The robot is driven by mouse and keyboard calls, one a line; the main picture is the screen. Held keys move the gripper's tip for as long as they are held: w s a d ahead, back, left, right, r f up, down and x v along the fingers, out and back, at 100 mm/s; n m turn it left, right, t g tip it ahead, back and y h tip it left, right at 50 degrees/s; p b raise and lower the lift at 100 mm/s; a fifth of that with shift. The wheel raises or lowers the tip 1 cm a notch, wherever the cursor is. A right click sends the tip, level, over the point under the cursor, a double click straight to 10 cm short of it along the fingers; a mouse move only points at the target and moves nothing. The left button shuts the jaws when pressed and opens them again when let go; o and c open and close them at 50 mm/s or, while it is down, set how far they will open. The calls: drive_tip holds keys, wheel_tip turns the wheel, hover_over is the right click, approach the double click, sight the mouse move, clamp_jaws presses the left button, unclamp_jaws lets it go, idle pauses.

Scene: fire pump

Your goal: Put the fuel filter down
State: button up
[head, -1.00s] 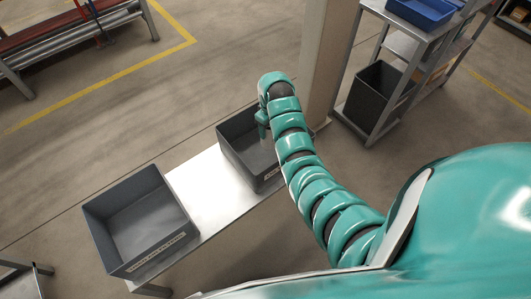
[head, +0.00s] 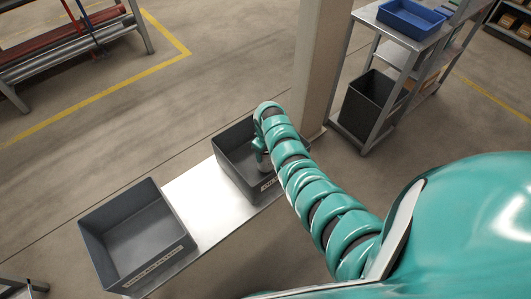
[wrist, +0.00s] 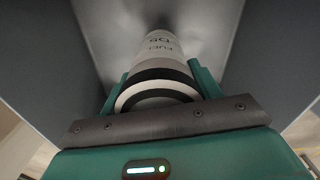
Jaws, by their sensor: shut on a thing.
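The fuel filter (wrist: 162,62) is a pale cylinder with dark bands and lettering that includes "FUEL", in the wrist view. My gripper (wrist: 160,85) is shut on it, one green finger on each side. In the head view my gripper (head: 262,160) reaches down into the right grey bin (head: 232,165) on the bench, and the filter is mostly hidden there. The bin's grey walls and bottom surround the filter in the wrist view. I cannot tell whether the filter touches the bottom.
A second grey bin (head: 130,225), empty and labelled, stands on the left of the metal bench (head: 205,205). Bare bench top lies between the bins. A pillar (head: 318,70) rises behind the right bin. A shelf cart (head: 385,60) with a blue tray (head: 412,17) stands at the right.

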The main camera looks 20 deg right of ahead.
drive_tip(key=shift+w+f, duration=0.1)
drive_tip(key=shift+f, duration=0.4)
drive_tip(key=shift+f, duration=0.1)
drive_tip(key=o, duration=1.4)
drive_tip(key=shift+o, duration=0.2)
